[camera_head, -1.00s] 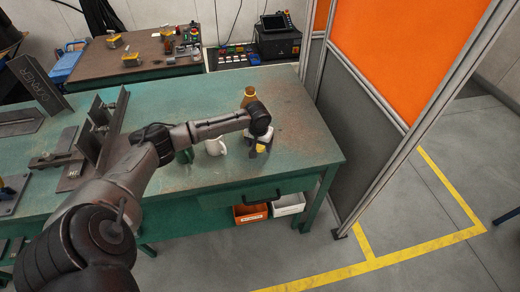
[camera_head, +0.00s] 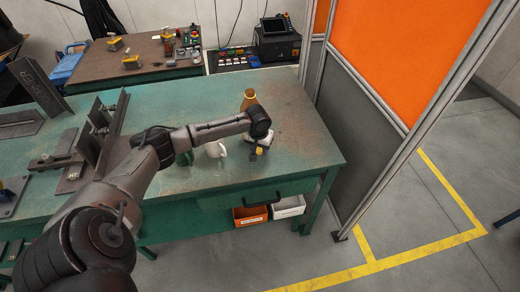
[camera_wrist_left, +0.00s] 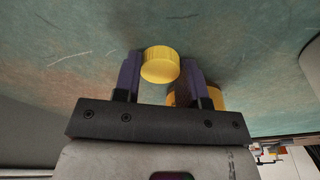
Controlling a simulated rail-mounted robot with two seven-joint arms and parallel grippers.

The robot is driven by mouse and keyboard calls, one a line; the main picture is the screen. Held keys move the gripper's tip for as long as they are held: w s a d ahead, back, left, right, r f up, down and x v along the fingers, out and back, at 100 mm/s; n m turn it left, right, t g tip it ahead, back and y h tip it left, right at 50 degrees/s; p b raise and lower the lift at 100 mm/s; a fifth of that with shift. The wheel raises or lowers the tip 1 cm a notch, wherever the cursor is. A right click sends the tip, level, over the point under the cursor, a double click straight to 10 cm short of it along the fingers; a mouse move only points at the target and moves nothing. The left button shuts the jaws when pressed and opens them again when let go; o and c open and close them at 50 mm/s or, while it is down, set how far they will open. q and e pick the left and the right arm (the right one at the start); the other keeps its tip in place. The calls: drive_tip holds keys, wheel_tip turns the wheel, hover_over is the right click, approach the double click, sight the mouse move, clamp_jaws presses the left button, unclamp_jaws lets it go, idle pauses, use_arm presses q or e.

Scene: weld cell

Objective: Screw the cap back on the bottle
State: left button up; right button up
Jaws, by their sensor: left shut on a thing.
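My left gripper (camera_head: 256,152) is over the right part of the green bench, pointing down. In the left wrist view, its two dark fingers (camera_wrist_left: 160,80) are shut on a round yellow cap (camera_wrist_left: 160,65) with a ribbed side. The cap also shows as a small yellow spot in the head view (camera_head: 259,151). An amber-brown bottle (camera_head: 249,97) stands on the bench just behind my left wrist, its lower part hidden by the arm. A yellow-and-brown round thing (camera_wrist_left: 210,98), perhaps the bottle, is partly hidden behind the right finger in the wrist view. My right gripper is not seen.
A white mug (camera_head: 215,149) and a green object (camera_head: 185,157) stand left of the gripper, close to my arm. Steel angle fixtures (camera_head: 100,135) fill the bench's left. The bench's right end is clear. A grey and orange partition (camera_head: 375,130) stands beyond it.

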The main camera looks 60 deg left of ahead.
sight(260, 149)
use_arm(q)
wheel_tip(260, 149, up, 5)
drive_tip(key=shift+f+p, duration=0.1)
drive_tip(key=shift+p, duration=0.95)
drive_tip(key=w+d+r+p, duration=0.2)
drive_tip(key=d+r, duration=0.4)
drive_tip(key=d, duration=0.5)
drive_tip(key=shift+w+p, duration=0.4)
drive_tip(key=shift+w, duration=0.45)
drive_tip(key=shift+d+r, duration=0.1)
drive_tip(key=shift+r, duration=0.05)
drive_tip(key=s+d+r+m, duration=0.1)
drive_tip(key=d+r+m, duration=0.1)
drive_tip(key=d+r, duration=0.3)
drive_tip(key=s+d+r+m, duration=0.1)
drive_tip(key=d+r+m, duration=0.2)
drive_tip(key=d, duration=0.8)
drive_tip(key=s+d+r+m, duration=0.1)
drive_tip(key=d+r+m, duration=0.1)
drive_tip(key=d+r, duration=0.6)
drive_tip(key=shift+s+d+m+h, duration=0.2)
drive_tip(key=shift+d+m+h, duration=0.15)
drive_tip(key=shift+d, duration=0.2)
drive_tip(key=shift+a, duration=0.15)
